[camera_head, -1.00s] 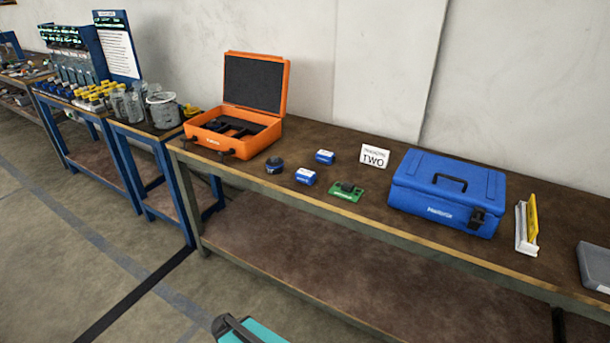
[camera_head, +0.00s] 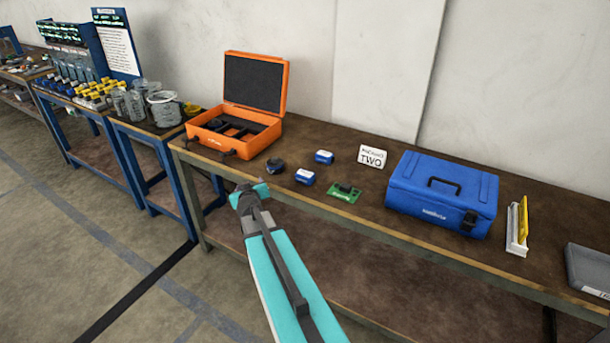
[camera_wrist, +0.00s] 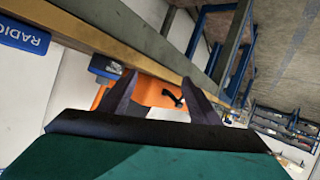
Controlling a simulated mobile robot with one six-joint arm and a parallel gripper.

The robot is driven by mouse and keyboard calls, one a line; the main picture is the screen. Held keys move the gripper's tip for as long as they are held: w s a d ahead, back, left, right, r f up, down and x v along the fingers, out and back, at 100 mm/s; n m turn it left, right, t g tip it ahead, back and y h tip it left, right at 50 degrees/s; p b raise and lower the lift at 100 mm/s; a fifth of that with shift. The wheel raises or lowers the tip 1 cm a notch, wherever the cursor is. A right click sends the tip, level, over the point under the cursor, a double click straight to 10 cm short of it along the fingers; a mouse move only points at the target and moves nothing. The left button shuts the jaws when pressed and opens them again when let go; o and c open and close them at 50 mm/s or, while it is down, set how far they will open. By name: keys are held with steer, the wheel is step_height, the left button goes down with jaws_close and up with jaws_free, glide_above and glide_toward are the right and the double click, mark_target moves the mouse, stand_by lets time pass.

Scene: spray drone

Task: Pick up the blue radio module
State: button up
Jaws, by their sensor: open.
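Two small blue modules with white labels lie on the brown bench, the front one (camera_head: 305,177) and the back one (camera_head: 324,157). Their labels are too small to read in the head view. In the wrist view a blue module labelled RADIO (camera_wrist: 22,34) is cut off at the upper left; it looks like the front one. My gripper (camera_head: 249,192) is in front of the bench edge, left of the modules and apart from them. In the wrist view my gripper (camera_wrist: 159,78) has its two dark fingers spread, with nothing held between them.
A dark round part (camera_head: 275,165) lies left of the modules, and a green board (camera_head: 344,192) lies right. An open orange case (camera_head: 215,140) stands behind left. A blue case (camera_head: 442,190) and a sign (camera_head: 372,157) stand right. The bench front edge (camera_head: 420,255) is close.

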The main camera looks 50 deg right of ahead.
steer(key=d+r+t, duration=0.1)
steer(key=d+r, duration=0.1)
steer(key=d+r+t, duration=0.1)
steer(key=d+r, duration=0.2)
steer(key=w+d+r+n+t, duration=0.1)
steer(key=d+r, duration=0.1)
steer(key=shift+d+r, duration=0.15)
steer(key=shift+d, duration=0.25)
steer(key=s+d+r+n+t+y, duration=0.2)
steer(key=d+r+n+t+y, duration=0.1)
steer(key=d+r, duration=0.15)
steer(key=n+g+y, duration=0.3)
steer(key=g+y, duration=0.2)
steer(key=y, duration=0.3)
glide_toward(305, 177)
steer(key=shift+w+d+f, duration=0.2)
steer(key=shift+w+d, duration=0.75)
steer(key=shift+w, duration=0.1)
steer(key=shift+x, duration=0.9)
steer(key=shift+w+a+f, duration=0.1)
steer(key=shift+w+f, duration=0.05)
steer(key=shift+w, duration=0.05)
steer(key=shift+w, duration=0.1)
